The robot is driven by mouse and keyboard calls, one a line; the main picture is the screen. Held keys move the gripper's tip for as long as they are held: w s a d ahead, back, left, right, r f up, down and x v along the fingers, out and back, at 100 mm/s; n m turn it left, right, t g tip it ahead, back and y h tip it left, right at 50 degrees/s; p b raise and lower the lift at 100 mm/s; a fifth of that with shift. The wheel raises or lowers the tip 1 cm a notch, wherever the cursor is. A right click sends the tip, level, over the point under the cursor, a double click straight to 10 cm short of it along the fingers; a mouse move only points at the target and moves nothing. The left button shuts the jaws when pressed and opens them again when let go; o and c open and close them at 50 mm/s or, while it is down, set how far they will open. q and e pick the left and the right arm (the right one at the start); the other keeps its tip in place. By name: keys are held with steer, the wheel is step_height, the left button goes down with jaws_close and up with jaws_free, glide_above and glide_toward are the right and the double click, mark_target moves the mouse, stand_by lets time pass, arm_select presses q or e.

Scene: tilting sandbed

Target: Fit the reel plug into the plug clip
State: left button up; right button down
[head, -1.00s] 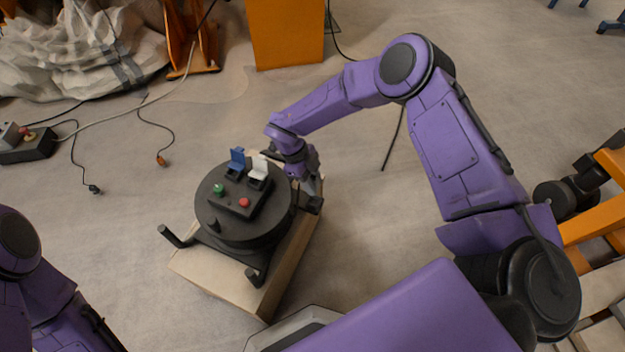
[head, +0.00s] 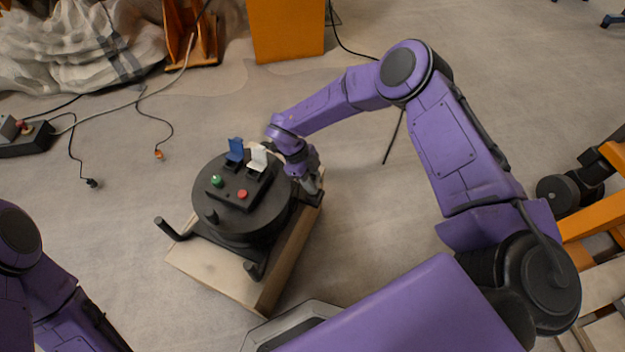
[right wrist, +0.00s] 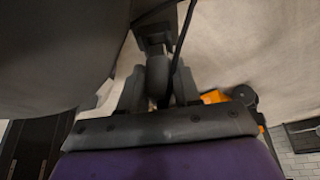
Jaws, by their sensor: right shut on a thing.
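The reel (head: 240,222) is a black round drum on a wooden box, with a panel of blue and white flip lids on top. My right gripper (head: 312,184) is at the drum's right side, low against its edge. In the right wrist view its two fingers are shut on a dark rounded piece, which looks like the reel plug (right wrist: 157,80). A black squared bracket, seemingly the plug clip (right wrist: 154,36), lies just beyond the plug, in line with it. I cannot tell whether the plug is inside it. A dark cable (right wrist: 183,40) runs up beside them. My left gripper is out of view.
The panel carries a green button (head: 216,181) and a red button (head: 242,194). Black handles (head: 172,230) stick out at the reel's front. Loose cables and a power box (head: 28,142) lie at left. An orange stand (head: 285,30) is behind.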

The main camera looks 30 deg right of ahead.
mark_target(315, 176)
steer(key=shift+f+b, duration=0.4)
steer(key=shift+f, duration=0.2)
stand_by(0.5)
steer(key=shift+s+r, duration=0.1)
steer(key=shift+r+p, duration=2.15)
steer(key=shift+r, duration=0.25)
steer(key=shift+b, duration=0.35)
steer(key=shift+r, duration=0.3)
